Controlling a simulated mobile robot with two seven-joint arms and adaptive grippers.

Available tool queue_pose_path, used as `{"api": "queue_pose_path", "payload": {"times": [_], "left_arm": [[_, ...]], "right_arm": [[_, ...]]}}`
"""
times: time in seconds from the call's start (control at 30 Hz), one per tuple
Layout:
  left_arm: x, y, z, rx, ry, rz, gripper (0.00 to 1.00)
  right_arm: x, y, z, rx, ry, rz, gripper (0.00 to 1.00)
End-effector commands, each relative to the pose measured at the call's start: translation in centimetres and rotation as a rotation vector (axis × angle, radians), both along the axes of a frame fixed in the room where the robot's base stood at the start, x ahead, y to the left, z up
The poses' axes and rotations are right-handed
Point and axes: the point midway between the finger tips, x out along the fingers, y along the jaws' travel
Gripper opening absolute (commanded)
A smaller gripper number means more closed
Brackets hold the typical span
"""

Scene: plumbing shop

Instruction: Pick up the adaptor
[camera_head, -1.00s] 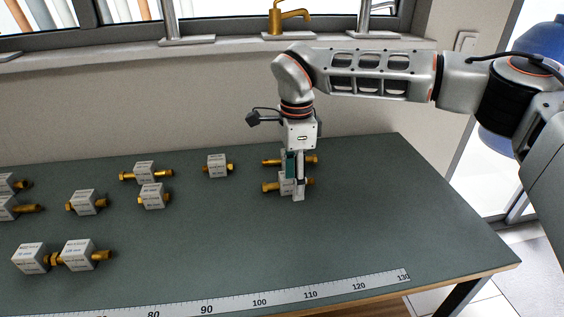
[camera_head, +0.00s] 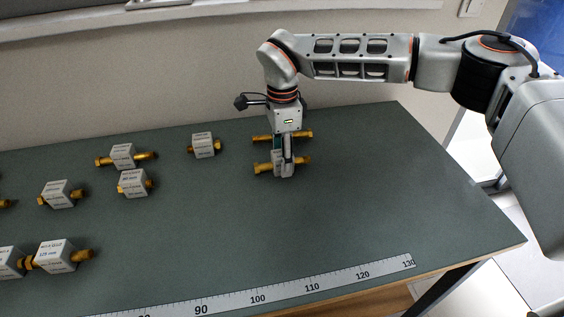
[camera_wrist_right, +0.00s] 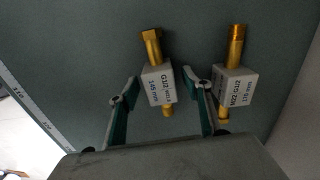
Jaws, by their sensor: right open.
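My right gripper (camera_head: 284,160) points down at the table, fingers apart, around the nearer of two adaptors at the right. This adaptor (camera_wrist_right: 157,84) has a white labelled block with brass ends. It lies between the fingers in the right wrist view, with gaps showing beside it. In the head view its brass end (camera_head: 262,169) shows, and the fingers partly cover its block. The second adaptor (camera_wrist_right: 235,86) lies just outside one finger. It also shows behind the gripper in the head view (camera_head: 303,134). My left gripper is not in view.
More adaptors lie to the left: a single one (camera_head: 204,145), a close pair (camera_head: 123,155) (camera_head: 133,183), another (camera_head: 60,194) and a front one (camera_head: 57,255). A printed ruler (camera_head: 285,288) runs along the table's (camera_head: 380,210) front edge. The table's right side is clear.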

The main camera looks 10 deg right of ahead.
Motion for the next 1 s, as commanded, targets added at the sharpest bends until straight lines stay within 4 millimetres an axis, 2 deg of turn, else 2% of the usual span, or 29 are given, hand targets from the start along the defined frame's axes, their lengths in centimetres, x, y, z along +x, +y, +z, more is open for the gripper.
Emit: {"api": "queue_pose_path", "payload": {"times": [0.1, 0.3, 0.33, 0.5, 0.83, 1.0], "left_arm": [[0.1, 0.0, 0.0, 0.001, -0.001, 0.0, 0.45], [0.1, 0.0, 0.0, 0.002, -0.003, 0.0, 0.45], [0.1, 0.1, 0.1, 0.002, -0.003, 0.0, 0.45], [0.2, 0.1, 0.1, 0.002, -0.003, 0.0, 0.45], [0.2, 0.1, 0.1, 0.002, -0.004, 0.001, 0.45], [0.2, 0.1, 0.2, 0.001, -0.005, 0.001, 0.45]], "right_arm": [[-0.1, 0.0, -1.3, 0.001, 0.002, -0.001, 0.49], [0.0, 0.0, -1.4, 0.0, 0.0, 0.0, 0.49], [0.0, 0.0, -1.4, 0.0, 0.0, 0.0, 0.46], [0.0, 0.0, -1.4, 0.0, 0.0, 0.0, 0.03], [0.0, 0.0, -1.3, 0.0, 0.0, 0.0, 0.03], [0.1, 0.0, -0.2, 0.0, -0.003, 0.0, 0.03]]}}
